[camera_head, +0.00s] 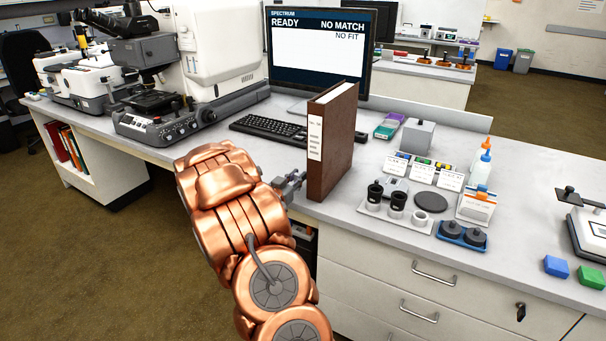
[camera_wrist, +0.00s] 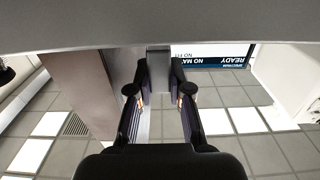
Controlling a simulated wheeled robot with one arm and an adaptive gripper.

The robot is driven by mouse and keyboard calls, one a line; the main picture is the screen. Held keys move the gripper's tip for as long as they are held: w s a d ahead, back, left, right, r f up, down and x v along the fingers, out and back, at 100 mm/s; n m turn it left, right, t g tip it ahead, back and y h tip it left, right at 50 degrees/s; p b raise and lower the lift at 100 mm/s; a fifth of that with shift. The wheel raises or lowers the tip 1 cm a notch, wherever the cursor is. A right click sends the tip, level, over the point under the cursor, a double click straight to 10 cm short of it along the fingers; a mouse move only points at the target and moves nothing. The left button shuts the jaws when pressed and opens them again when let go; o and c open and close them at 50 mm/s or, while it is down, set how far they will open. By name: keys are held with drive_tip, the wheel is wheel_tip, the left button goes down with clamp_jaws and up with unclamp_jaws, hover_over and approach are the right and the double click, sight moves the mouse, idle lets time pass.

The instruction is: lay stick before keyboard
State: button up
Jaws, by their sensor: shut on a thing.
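The black keyboard (camera_head: 268,128) lies on the desk in front of the monitor, its right end hidden by an upright brown binder. My gripper (camera_head: 301,178) is low at the desk's front edge, just left of the binder and in front of the keyboard. In the wrist view my gripper's fingers (camera_wrist: 158,78) are closed on a small grey piece (camera_wrist: 158,58), which I take to be the stick. Its full shape is hidden. I cannot tell whether it touches the desk.
The brown binder (camera_head: 333,140) stands close to my gripper. A monitor (camera_head: 322,50) shows READY and NO MATCH. A microscope (camera_head: 150,95) stands left of the keyboard. A tray of black eyepieces (camera_head: 397,210) lies right. Bare desk lies left of my gripper.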

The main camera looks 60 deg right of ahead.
drive_tip(key=d, duration=0.4)
drive_tip(key=shift+d, duration=0.1)
drive_tip(key=shift+f, duration=0.35)
drive_tip(key=shift+f, duration=0.1)
drive_tip(key=o, duration=0.5)
drive_tip(key=shift+o, duration=0.2)
drive_tip(key=shift+w+a, duration=0.1)
drive_tip(key=shift+a, duration=0.15)
drive_tip(key=a, duration=1.1)
drive_tip(key=shift+s+a, duration=0.3)
drive_tip(key=shift+a, duration=0.1)
